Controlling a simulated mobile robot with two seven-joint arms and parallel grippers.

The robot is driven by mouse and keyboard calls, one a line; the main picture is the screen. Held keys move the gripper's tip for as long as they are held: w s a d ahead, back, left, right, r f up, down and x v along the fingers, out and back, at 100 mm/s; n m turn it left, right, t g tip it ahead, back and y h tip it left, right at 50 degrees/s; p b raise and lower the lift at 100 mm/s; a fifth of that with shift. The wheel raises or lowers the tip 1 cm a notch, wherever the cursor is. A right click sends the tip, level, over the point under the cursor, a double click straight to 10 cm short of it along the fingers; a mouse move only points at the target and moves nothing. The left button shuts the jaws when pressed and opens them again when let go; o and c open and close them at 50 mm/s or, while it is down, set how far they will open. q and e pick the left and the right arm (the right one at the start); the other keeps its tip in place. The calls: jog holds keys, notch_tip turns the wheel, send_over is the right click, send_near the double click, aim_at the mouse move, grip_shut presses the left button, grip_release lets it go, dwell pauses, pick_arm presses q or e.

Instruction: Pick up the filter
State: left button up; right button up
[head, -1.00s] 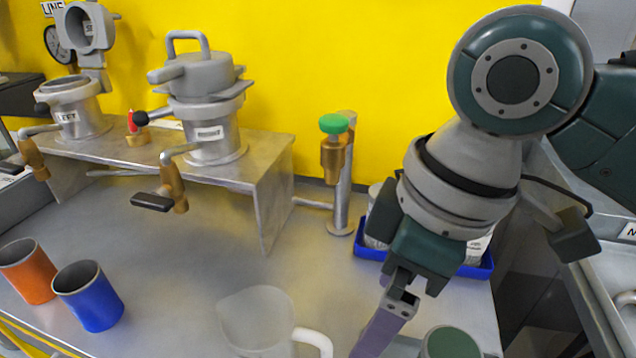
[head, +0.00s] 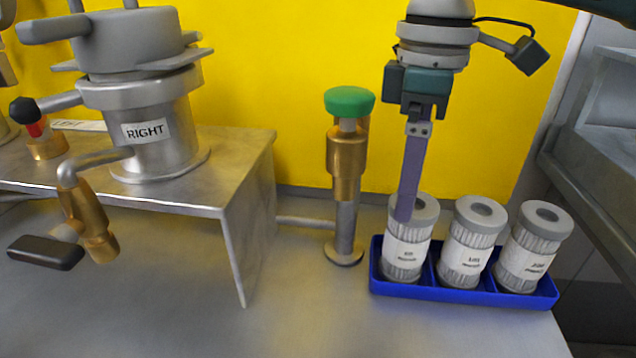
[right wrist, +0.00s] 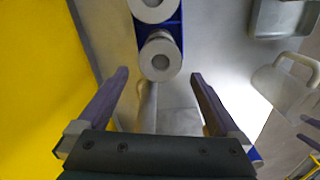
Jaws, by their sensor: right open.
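Three white pleated filters with grey end caps stand upright in a row, the left one (head: 404,255), the middle one (head: 468,240) and the right one (head: 530,245). They sit in a blue tray (head: 455,295). My right gripper (head: 405,216) points down at the left filter, one purple finger in front of its upper part. The other finger is hidden in the head view. In the right wrist view the open fingers lie either side of the near filter's round cap (right wrist: 160,60), with gaps. Purple bars at that view's right edge look like my left gripper (right wrist: 308,131), cut off.
A brass valve with a green knob (head: 349,102) stands just left of the tray. A metal stand (head: 245,180) carries the vessel labelled RIGHT (head: 150,120). A yellow wall (head: 290,60) rises behind. Bare tabletop lies in front of the tray. The right wrist view shows a translucent jug (right wrist: 275,88).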

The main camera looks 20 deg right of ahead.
aim_at(406, 240)
jog(key=f, duration=0.4)
jog(key=shift+s+d+b, duration=0.35)
jog(key=shift+w+f, duration=0.1)
jog(key=shift+f, duration=0.15)
jog(key=shift+c, duration=0.2)
grip_shut()
